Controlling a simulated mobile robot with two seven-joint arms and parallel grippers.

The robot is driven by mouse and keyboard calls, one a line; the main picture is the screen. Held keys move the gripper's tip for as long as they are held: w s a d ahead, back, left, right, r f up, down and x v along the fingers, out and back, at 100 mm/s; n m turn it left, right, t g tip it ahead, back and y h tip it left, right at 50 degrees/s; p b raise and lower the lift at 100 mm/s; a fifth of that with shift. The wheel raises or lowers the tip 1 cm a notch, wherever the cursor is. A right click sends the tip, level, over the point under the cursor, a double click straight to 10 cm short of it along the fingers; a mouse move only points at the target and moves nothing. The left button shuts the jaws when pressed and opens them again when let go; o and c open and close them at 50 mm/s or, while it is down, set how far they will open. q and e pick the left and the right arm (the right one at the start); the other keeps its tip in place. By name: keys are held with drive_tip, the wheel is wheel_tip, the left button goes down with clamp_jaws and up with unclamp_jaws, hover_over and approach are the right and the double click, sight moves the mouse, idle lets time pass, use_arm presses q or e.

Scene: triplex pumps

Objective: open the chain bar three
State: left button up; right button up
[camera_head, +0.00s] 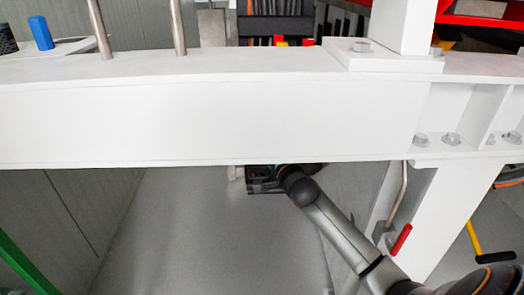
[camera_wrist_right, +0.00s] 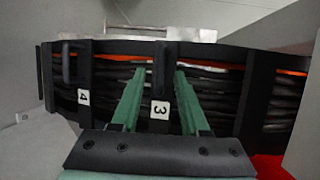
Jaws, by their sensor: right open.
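In the right wrist view, chain bar three (camera_wrist_right: 159,84) is a dark upright bar with a white label "3". It stands in front of a curved dark rack (camera_wrist_right: 225,57) holding several black chains or hoses. My right gripper (camera_wrist_right: 160,71) has green fingers, open, one on each side of the bar. I cannot tell whether they touch it. In the head view, my right arm (camera_head: 338,232) reaches up from the lower right to under the white beam (camera_head: 200,122), which hides what lies behind it. My left gripper does not show.
A second bar labelled "4" (camera_wrist_right: 83,95) stands left of bar three. The white beam crosses the head view, with a white post (camera_head: 452,215) at right. A red-handled lever (camera_head: 401,239) hangs near my arm. Grey floor (camera_head: 200,235) is clear below.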

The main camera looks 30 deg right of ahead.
drive_tip(key=shift+w+d, duration=0.15)
drive_tip(key=shift+w, duration=0.6)
clamp_jaws()
drive_tip(key=shift+f, duration=0.1)
idle(0.9)
